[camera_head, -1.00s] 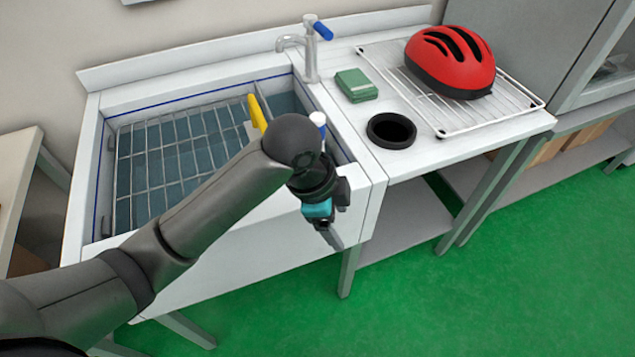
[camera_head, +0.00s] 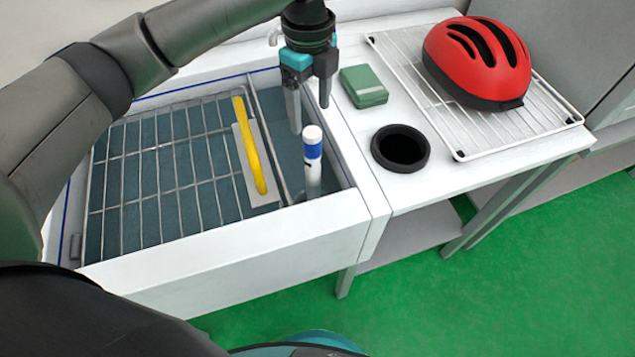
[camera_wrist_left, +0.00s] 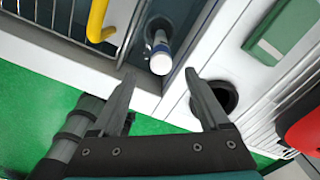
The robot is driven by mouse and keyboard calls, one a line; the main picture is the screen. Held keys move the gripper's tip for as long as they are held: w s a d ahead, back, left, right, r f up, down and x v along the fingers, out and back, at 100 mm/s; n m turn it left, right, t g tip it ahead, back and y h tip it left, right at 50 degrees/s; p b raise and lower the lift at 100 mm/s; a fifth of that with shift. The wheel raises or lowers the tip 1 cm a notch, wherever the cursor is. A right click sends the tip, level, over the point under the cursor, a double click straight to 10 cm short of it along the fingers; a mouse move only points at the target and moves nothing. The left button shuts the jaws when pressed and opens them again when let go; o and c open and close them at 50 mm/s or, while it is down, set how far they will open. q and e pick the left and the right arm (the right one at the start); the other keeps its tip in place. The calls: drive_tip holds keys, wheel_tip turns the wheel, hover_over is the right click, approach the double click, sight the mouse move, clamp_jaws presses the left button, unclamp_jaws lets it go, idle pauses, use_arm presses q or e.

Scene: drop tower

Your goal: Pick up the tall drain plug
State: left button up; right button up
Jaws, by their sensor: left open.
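The tall drain plug (camera_head: 313,160) is a white upright tube with a blue band near its top. It stands in the narrow right compartment of the sink (camera_head: 345,212), close to the front wall. It also shows in the left wrist view (camera_wrist_left: 160,52), beyond the fingertips. My left gripper (camera_head: 310,118) points down above the narrow compartment, behind the plug in the head view. Its fingers are open and apart from the plug, with nothing between them; the wrist view shows both fingers (camera_wrist_left: 160,75). My right gripper is not in view.
A yellow-handled trowel (camera_head: 250,155) lies on the wire grid (camera_head: 165,165) left of the plug. On the counter are a green box (camera_head: 363,87), a black-rimmed round hole (camera_head: 400,148), and a red helmet (camera_head: 477,60) on a white wire rack (camera_head: 440,105).

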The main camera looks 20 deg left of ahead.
sight(310, 135)
use_arm(q)
drive_tip(key=f, duration=0.2)
drive_tip(key=f+b, duration=0.1)
drive_tip(key=f, duration=0.3)
drive_tip(key=shift+s+b, duration=0.3)
drive_tip(key=shift+s, duration=0.05)
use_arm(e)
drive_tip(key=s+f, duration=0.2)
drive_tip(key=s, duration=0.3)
use_arm(q)
wheel_tip(310, 135, down, 2)
drive_tip(key=shift+f+b, duration=0.1)
drive_tip(key=shift+b, duration=0.2)
drive_tip(key=shift+f, duration=0.4)
drive_tip(key=shift+w+f, duration=0.1)
drive_tip(key=shift+f, duration=0.15)
drive_tip(key=f, duration=0.1)
drive_tip(key=f+b, duration=0.1)
drive_tip(key=f, duration=0.1)
drive_tip(key=f+b, duration=0.1)
drive_tip(key=shift+w+d+f, duration=0.15)
drive_tip(key=shift+w+f, duration=0.1)
clamp_jaws()
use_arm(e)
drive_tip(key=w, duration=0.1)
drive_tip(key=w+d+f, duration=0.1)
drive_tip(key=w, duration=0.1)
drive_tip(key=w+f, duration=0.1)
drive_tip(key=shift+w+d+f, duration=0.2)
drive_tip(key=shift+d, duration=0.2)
